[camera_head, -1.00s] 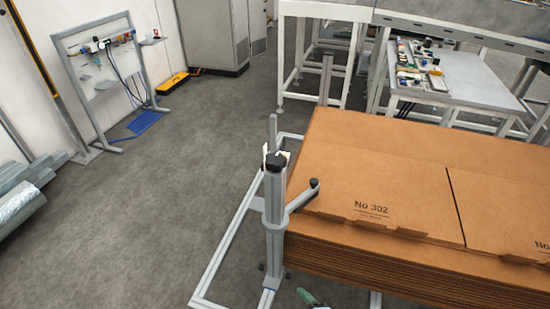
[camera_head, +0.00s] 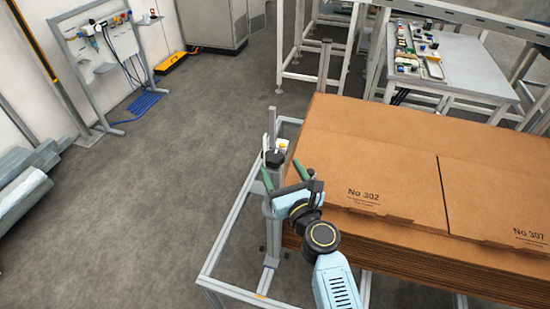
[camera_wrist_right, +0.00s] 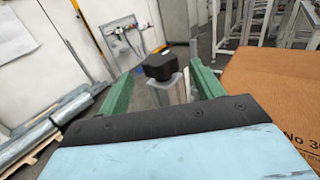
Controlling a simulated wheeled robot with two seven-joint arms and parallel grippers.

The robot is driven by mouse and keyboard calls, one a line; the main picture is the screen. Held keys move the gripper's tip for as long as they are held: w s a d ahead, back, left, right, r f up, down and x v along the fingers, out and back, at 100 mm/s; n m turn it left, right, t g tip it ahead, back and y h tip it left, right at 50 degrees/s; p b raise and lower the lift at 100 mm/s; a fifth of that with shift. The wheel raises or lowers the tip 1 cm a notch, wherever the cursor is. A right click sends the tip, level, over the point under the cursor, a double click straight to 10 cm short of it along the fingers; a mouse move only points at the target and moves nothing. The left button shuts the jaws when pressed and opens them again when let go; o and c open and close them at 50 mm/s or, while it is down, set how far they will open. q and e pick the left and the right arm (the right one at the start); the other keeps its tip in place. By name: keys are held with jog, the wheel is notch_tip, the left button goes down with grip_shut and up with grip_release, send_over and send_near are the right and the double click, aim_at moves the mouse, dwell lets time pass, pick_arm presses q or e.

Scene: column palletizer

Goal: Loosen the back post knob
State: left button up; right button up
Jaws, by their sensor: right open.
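A black knob (camera_head: 275,158) sits on top of an upright grey metal post (camera_head: 271,232) at the left corner of the cardboard stack. In the wrist view the black knob (camera_wrist_right: 160,66) shows between the two green fingers, with gaps on both sides. My right gripper (camera_head: 282,178) is open and empty, close to the post top, its fingers pointing toward the knob. A second dark knob on a side arm (camera_head: 315,185) is partly hidden by my right gripper. My left gripper is not in view.
A tall stack of brown cardboard sheets (camera_head: 400,175) stands directly right of the post. A grey frame (camera_head: 225,250) runs along the floor around it. White tables (camera_head: 460,78) stand behind.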

aim_at(278, 165)
jog(key=shift+b+x, duration=0.35)
jog(key=shift+x, duration=2.15)
jog(key=c, duration=0.9)
jog(key=shift+c, duration=0.2)
